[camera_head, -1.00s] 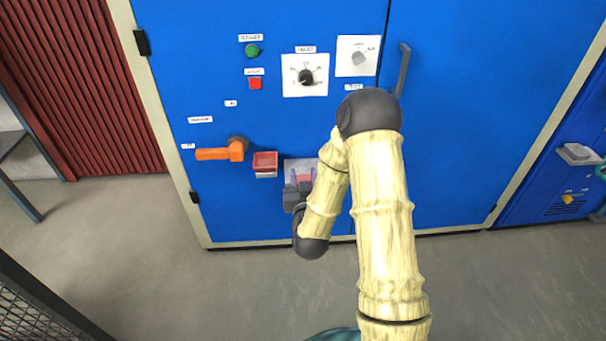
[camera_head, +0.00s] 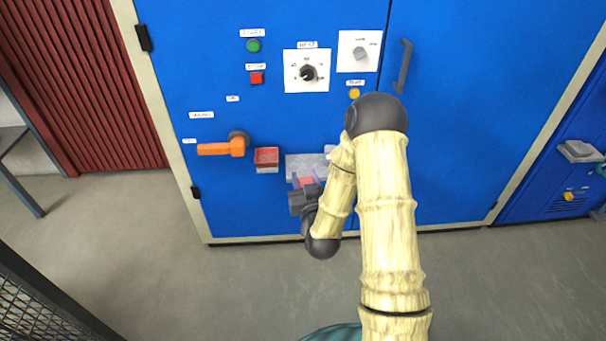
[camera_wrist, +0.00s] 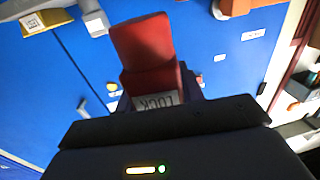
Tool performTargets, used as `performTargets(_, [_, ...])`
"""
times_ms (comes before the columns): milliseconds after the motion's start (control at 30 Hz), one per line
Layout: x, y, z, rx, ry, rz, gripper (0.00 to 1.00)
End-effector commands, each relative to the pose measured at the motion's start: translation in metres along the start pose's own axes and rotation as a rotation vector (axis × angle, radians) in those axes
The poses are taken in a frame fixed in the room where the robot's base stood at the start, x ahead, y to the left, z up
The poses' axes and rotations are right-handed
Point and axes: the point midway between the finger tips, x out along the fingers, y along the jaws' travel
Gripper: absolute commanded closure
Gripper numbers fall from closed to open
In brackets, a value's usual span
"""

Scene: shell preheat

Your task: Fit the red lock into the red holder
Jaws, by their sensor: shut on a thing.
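The red lock (camera_head: 307,182) is between the purple fingers of my gripper (camera_head: 305,176), in front of the blue cabinet. In the wrist view the red lock (camera_wrist: 145,45) shows as a red block with a "LOCK" label, held at the fingers. The gripper is shut on it; the dark gripper body hides its lower end. The red holder (camera_head: 266,155) is a small open box on the cabinet front, up and to the left of my gripper in the head view. The lock is apart from the holder.
An orange lever (camera_head: 220,149) sticks out just left of the holder. A grey plate (camera_head: 302,162) is behind the gripper. Above are a green button (camera_head: 253,46), a red button (camera_head: 257,78) and a black dial (camera_head: 308,73). A grey handle (camera_head: 403,66) is at upper right.

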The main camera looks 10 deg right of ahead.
Motion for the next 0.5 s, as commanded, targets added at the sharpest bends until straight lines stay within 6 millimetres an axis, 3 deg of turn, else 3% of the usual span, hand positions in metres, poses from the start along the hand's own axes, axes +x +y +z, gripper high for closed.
performTargets(300, [-0.014, 0.009, 0.057, 0.003, -0.004, -0.251, 0.86])
performTargets(500, [-0.023, 0.009, 0.070, 0.010, -0.002, -0.325, 0.86])
